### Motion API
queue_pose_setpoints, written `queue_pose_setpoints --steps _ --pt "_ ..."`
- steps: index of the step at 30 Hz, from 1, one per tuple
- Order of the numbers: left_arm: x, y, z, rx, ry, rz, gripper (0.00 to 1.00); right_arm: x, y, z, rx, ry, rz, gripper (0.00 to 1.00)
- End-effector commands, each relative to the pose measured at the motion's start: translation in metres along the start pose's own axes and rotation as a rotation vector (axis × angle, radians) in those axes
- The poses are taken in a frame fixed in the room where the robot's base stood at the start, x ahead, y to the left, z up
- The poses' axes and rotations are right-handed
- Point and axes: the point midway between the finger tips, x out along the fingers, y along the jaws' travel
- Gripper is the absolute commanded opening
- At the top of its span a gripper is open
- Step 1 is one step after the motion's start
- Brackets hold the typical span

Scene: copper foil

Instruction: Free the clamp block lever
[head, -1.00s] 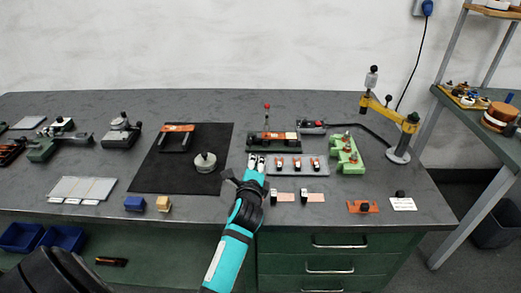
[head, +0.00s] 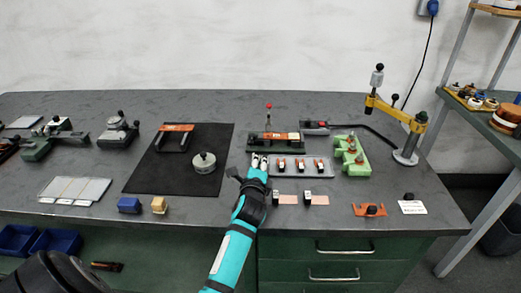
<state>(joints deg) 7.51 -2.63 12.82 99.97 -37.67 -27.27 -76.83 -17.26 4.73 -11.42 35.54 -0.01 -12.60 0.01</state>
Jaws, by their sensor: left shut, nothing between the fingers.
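A dark green clamp block (head: 275,145) with an orange-and-tan top piece stands in the middle of the bench. A thin upright lever with a red ball knob (head: 269,106) rises at its back. My left gripper (head: 259,160) is at the block's front left, low by the bench, with its fingers shut and empty. From this angle I cannot tell whether it touches the block. The red knob is clear of the gripper. My right gripper is out of view.
A grey plate (head: 316,174) with several orange-and-black parts lies just right of my gripper. A green fixture (head: 352,160) and a yellow-armed stand (head: 393,112) are further right. A black mat (head: 150,177) with a round metal weight (head: 204,163) lies to the left.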

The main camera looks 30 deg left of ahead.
Motion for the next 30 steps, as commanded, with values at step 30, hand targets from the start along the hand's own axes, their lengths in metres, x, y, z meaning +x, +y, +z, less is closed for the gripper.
queue_pose_setpoints --steps 30 --pt "0.073 -0.001 0.002 0.005 0.011 -0.004 0.0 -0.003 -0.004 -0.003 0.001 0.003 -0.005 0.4"
